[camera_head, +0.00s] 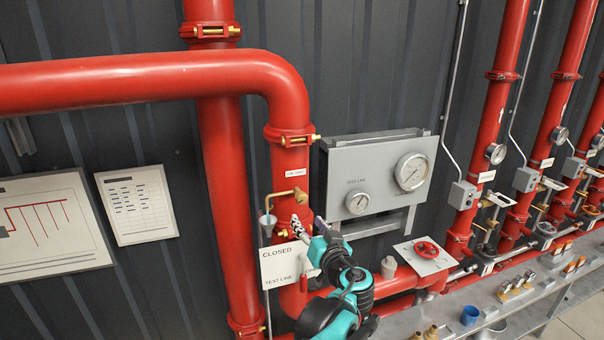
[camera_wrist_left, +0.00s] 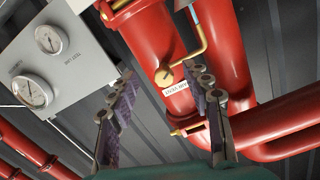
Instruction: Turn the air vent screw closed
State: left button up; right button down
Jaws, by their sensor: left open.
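The air vent screw (camera_head: 300,196) is a small round brass knob on the front of the red vertical pipe, below a white label. A thin brass tube bends left and down from it. In the left wrist view the brass screw (camera_wrist_left: 164,77) shows beyond the fingers, between their tips in the picture. My left gripper (camera_head: 308,228) is just below the screw in the head view, open and empty, with its fingers apart and pointing up toward it. No contact with the screw shows. My right gripper is in neither view.
A grey gauge panel (camera_head: 345,170) stands right of the pipe. A white "CLOSED" sign (camera_head: 279,264) hangs below left. A red handwheel (camera_head: 427,249) sits at lower right. A grey bench (camera_head: 480,312) holds brass fittings and a blue cup (camera_head: 470,315).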

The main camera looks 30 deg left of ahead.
aim_at(303, 200)
pick_arm(q)
jog(key=shift+t+y, duration=0.3)
jog(key=w+a+r, duration=0.1)
jog(key=w+a, duration=0.1)
jog(key=w+a+p, duration=0.1)
jog(key=w+a, duration=0.1)
jog(key=w+a+r, duration=0.1)
jog(key=w, duration=0.1)
jog(key=shift+w+a+r+p, duration=0.15)
jog(key=shift+a+r+p, duration=0.15)
jog(key=shift+a, duration=0.1)
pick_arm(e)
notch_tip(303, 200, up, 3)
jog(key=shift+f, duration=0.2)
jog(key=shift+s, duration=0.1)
pick_arm(q)
grip_shut()
